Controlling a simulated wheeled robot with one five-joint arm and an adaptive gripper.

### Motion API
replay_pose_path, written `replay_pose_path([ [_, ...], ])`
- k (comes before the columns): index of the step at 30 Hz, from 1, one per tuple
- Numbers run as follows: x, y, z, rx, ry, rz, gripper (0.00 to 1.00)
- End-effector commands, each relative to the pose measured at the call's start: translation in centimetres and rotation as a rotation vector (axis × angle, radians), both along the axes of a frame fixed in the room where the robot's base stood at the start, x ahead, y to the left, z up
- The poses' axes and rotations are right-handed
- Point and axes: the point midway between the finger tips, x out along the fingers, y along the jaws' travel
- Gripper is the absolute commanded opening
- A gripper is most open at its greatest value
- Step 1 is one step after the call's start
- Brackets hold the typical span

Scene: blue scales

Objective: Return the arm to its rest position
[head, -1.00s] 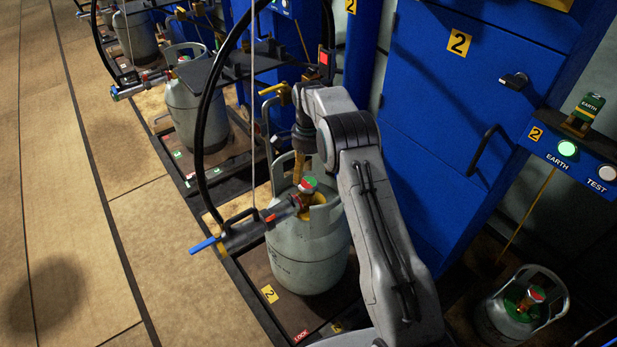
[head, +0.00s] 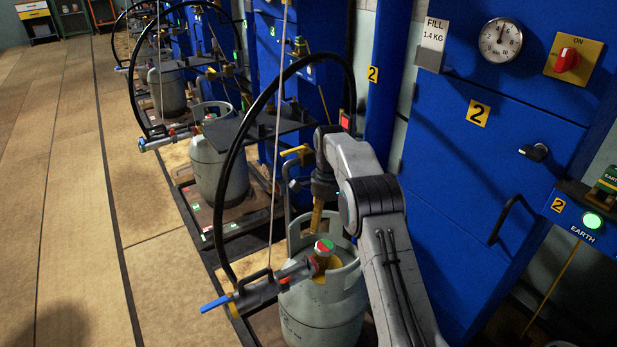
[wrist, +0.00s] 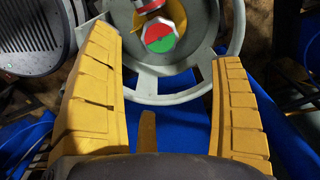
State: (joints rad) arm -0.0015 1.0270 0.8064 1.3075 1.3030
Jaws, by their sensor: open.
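My grey arm (head: 385,235) is bent at station 2, and its wrist hangs down behind the valve of a grey gas cylinder (head: 325,318). My gripper (head: 316,222) has yellow fingers, partly hidden by the cylinder's collar in the head view. In the wrist view my gripper (wrist: 165,55) is open, with wide-apart fingers and nothing between them. The cylinder's red and green valve knob (wrist: 160,36) and its round collar (wrist: 232,28) lie beyond the fingertips. I cannot tell whether the fingers touch the collar.
A hose (head: 222,190) and a blue-handled filling head (head: 255,290) are at the cylinder's left. A blue cabinet (head: 480,170) with a dial (head: 500,40) and red switch (head: 568,61) stands right. Other cylinders (head: 215,165) line up behind. The floor at left (head: 60,200) is clear.

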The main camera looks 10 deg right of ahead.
Motion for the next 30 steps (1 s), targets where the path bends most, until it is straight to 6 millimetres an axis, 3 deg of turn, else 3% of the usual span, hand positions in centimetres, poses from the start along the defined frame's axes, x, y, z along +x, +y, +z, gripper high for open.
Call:
replay_pose_path([
  [4, -0.1, 0.0, 0.7, 0.000, -0.004, 0.008, 0.86],
  [7, -0.6, 0.0, 2.8, -0.001, -0.013, 0.040, 0.86],
  [14, -3.8, -0.1, 11.9, -0.006, -0.054, 0.212, 0.86],
  [21, -9.9, -0.1, 21.5, -0.025, -0.106, 0.445, 0.86],
  [30, -19.4, -0.1, 30.4, -0.065, -0.168, 0.732, 0.86],
])
